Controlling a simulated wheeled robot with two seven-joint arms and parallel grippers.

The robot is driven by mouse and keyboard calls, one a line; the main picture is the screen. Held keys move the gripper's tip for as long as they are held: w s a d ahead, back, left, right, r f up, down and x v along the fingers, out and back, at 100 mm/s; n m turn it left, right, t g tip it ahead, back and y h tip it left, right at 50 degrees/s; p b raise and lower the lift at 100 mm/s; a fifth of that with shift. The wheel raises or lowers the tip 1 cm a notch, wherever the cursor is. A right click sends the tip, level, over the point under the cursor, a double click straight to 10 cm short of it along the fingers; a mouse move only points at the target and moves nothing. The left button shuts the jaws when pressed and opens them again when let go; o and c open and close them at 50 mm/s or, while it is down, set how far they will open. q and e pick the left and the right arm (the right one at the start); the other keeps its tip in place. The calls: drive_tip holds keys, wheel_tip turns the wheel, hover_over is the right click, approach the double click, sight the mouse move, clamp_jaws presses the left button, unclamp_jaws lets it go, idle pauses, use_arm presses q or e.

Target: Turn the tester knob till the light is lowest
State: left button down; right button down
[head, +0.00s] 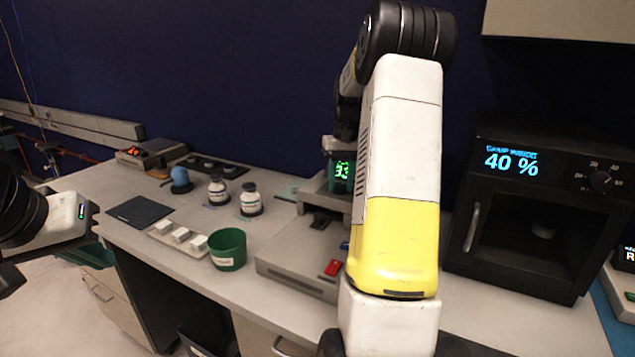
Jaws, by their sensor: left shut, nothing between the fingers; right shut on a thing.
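A grey bench device (300,255), which may be the tester, has a green display (342,171) that seems to read 33. A red part (333,267) is on its front. My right arm stands in front and covers much of it; its knob does not show. My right gripper (341,146) is down at the device, just above the display. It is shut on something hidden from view. My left gripper (85,222) is at the far left, beside the bench, shut and empty; its fingers are hard to make out.
A black box (460,260) at right reads 40 % and has a round knob (600,180). A green cup (227,250), a tray (160,238) of white blocks, two bottles (249,200) and a dark mat (140,212) occupy the left half. Bare bench lies between them.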

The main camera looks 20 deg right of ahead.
sight(342, 186)
idle(0.3)
drive_tip(key=c, duration=1)
unclamp_jaws()
drive_tip(key=shift+r, duration=0.15)
drive_tip(key=r, duration=0.7)
drive_tip(key=shift+d+r, duration=0.2)
drive_tip(key=shift+r, duration=0.1)
